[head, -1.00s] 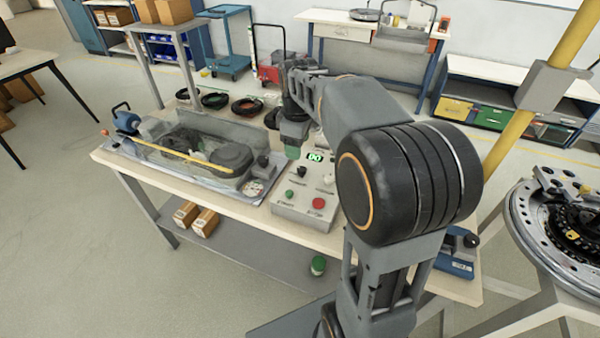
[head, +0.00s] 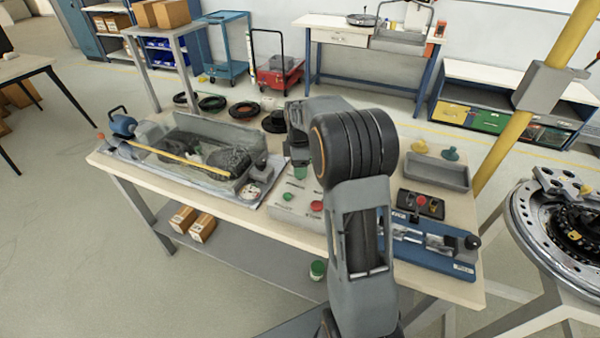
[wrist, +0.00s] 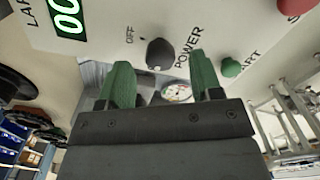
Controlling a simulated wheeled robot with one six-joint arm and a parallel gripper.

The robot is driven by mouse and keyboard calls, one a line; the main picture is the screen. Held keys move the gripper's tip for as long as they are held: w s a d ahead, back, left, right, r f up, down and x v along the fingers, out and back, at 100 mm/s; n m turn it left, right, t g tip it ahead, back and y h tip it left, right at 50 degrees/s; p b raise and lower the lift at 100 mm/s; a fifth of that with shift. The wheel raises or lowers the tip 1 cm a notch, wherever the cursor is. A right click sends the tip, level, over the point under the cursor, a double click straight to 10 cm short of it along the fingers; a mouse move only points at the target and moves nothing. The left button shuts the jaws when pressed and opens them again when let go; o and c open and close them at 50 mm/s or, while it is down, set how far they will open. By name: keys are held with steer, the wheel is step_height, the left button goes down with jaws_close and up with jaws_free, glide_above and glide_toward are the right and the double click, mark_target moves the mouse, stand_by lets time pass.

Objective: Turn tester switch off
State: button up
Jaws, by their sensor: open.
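The tester (head: 290,212) is a pale box on the workbench, partly hidden by my arm in the head view. In the wrist view its panel (wrist: 110,30) carries a dark round POWER switch (wrist: 160,52) with an OFF label. A lit green display (wrist: 68,18) shows beside it. I cannot tell clearly which way the switch points. My gripper (wrist: 163,80) is open, its green fingers apart on either side of the switch in the picture, with nothing held between them. Contact is not visible. The gripper also shows over the tester in the head view (head: 300,172).
A green button (wrist: 230,67) and a red button (wrist: 292,8) sit near the switch. A blue fixture (head: 430,250) and a grey bin (head: 437,172) stand to the right.

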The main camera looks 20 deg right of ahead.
steer(key=shift+f, duration=1.55)
steer(key=c, duration=0.9)
